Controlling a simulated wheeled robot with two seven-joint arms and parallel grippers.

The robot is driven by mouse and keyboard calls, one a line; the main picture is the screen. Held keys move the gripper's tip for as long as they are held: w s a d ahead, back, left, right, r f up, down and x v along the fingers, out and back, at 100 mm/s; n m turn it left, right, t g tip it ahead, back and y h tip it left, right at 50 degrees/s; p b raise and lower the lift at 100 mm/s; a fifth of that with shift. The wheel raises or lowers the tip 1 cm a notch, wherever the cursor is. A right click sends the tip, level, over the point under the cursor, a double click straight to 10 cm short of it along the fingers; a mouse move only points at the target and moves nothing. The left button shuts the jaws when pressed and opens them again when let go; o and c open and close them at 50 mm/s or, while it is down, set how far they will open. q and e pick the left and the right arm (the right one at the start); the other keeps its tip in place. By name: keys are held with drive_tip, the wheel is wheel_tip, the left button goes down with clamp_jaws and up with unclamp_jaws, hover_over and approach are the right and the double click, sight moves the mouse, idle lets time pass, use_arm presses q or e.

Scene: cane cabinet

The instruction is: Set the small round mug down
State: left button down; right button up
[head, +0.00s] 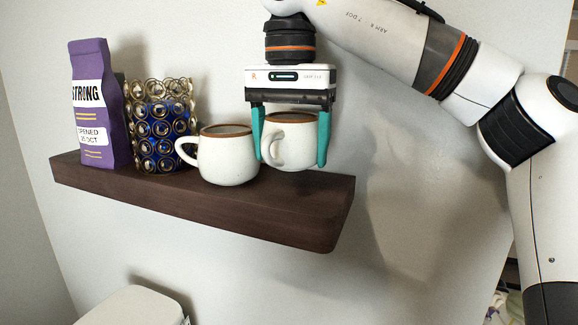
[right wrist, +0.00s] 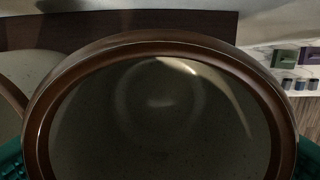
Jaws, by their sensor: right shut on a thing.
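The small round mug (head: 296,150) is speckled white with a brown rim, upright at the right end of the dark wooden shelf (head: 200,205). My right gripper (head: 291,162) is shut on it from above, one teal finger on each side. In the right wrist view the mug's brown rim (right wrist: 160,42) and empty inside fill the picture. I cannot tell whether its base touches the shelf. A second, similar mug (head: 228,160) stands just left of it, close to the left finger. My left gripper is not in view.
A purple coffee bag (head: 97,105) and a holder with blue and gold round pods (head: 163,125) stand on the left part of the shelf. The shelf's right end is bare beside the gripper. A white lidded object (head: 135,305) is below.

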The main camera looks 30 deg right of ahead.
sight(293, 165)
drive_tip(key=shift+s+a+f, duration=0.1)
drive_tip(key=shift+s+f, duration=0.05)
drive_tip(key=shift+f, duration=0.45)
drive_tip(key=shift+s+a+f, duration=0.1)
drive_tip(key=shift+f, duration=0.5)
drive_tip(key=shift+s+f, duration=0.25)
drive_tip(key=shift+d+f, duration=0.15)
drive_tip(key=shift+w, duration=0.1)
drive_tip(key=o, duration=0.8)
drive_tip(key=shift+f, duration=0.1)
drive_tip(key=shift+o, duration=0.4)
drive_tip(key=shift+r, duration=0.2)
wheel_tip(293, 165, up, 9)
drive_tip(key=shift+r, duration=0.15)
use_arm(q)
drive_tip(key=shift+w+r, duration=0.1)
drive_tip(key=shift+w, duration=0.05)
use_arm(e)
wheel_tip(293, 165, up, 3)
drive_tip(key=shift+f, duration=0.2)
